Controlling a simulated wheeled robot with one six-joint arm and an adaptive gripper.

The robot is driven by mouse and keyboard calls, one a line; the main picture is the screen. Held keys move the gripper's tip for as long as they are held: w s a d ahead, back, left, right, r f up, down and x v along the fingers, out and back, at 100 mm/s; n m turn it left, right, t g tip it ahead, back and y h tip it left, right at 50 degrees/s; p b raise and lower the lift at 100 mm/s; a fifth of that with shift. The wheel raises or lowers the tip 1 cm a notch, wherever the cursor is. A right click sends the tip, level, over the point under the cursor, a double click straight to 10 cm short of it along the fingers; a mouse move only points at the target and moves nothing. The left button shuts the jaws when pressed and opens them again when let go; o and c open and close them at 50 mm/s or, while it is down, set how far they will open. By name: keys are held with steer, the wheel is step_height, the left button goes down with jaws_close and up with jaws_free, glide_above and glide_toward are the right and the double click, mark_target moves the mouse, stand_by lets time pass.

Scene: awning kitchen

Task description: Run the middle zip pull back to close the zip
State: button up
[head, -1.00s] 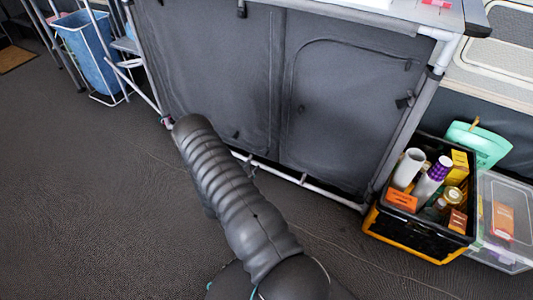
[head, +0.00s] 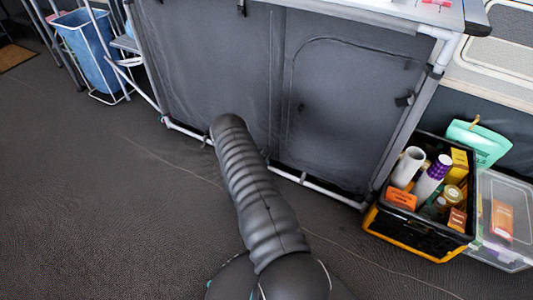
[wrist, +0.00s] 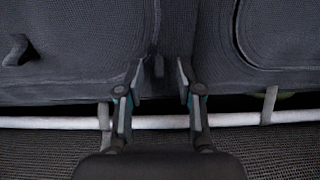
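The fabric cabinet (head: 345,110) has a dark grey front with a vertical middle seam (head: 273,75). In the wrist view the seam (wrist: 156,25) runs down to a small dark zip pull (wrist: 158,67) low on the fabric. My gripper (wrist: 160,76) is open, with one finger on each side of the pull and visible gaps to it. I cannot tell whether the fingertips reach as deep as the pull. In the head view my own arm hides the gripper and the pull.
A white tube rail (head: 317,185) runs along the cabinet's foot; it crosses the wrist view below the fingertips (wrist: 245,119). A black and yellow crate (head: 412,238) of bottles and boxes stands right, beside a clear bin (head: 505,250). A blue bag (head: 88,48) hangs at left. Floor in front is clear.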

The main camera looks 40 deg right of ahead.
mark_target(267, 152)
steer(key=shift+x, duration=1.25)
jaws_close()
